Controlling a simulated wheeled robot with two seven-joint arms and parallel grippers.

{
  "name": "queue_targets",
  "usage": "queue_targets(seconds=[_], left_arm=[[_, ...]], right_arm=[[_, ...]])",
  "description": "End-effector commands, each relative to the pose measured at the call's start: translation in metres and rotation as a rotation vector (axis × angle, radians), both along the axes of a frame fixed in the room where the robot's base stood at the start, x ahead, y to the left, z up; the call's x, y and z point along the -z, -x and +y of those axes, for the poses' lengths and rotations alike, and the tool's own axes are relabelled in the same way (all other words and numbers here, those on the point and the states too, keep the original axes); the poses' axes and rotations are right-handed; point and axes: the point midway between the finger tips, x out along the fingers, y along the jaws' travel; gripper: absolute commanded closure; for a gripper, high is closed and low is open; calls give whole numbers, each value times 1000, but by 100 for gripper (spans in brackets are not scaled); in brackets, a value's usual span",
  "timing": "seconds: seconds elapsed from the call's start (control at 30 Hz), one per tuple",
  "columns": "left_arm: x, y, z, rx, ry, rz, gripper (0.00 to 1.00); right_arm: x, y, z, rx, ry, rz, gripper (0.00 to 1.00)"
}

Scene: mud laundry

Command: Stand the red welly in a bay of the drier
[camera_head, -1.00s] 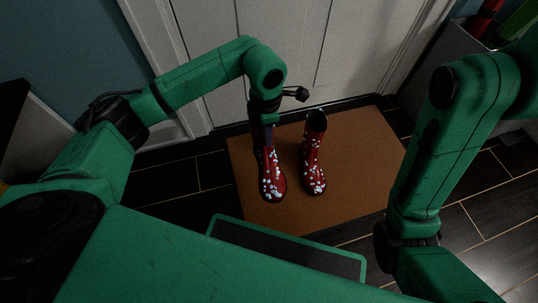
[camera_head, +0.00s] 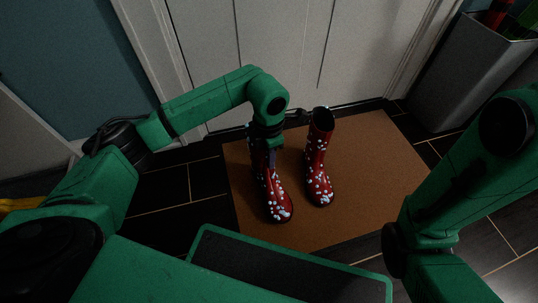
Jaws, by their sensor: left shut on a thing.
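Two red wellies with pale spots are on the brown doormat. My left gripper (camera_head: 264,150) reaches down from above and is shut on the upper part of the left red welly (camera_head: 274,200), hiding much of its shaft. That welly is upright, toe toward me; I cannot tell whether its sole touches the mat. The right red welly (camera_head: 318,170) stands free and upright beside it, its dark opening showing. My right arm shows at the right, but its gripper is out of the picture. No drier is recognisable in view.
The doormat (camera_head: 375,170) lies on dark floor tiles before a pale door (camera_head: 270,50). A grey bin (camera_head: 465,75) with red and green things in it stands at the back right. Something yellow (camera_head: 20,205) shows at the left edge. Mat to the right of the wellies is clear.

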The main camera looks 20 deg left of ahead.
Motion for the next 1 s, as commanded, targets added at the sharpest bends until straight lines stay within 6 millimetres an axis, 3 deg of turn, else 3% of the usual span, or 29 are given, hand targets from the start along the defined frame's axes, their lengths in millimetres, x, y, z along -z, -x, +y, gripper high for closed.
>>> queue_targets(seconds=[0.13,0.4,0.43,0.5,0.53,0.83,1.0], left_arm=[[15,0,0,1,0,-1,100],[16,0,0,1,1,-2,100],[16,0,0,1,1,-2,76],[16,0,0,1,0,-1,49],[16,0,0,1,0,-1,45],[15,0,0,1,-1,0,45],[-14,-1,0,0,-1,-2,45]], right_arm=[[9,1,0,0,0,-2,53],[9,1,0,0,0,-3,53],[9,1,0,0,0,-3,53],[9,1,0,0,0,-3,53],[9,1,0,0,0,-3,53],[7,2,0,0,0,-3,53],[-13,1,0,0,0,-3,53]])
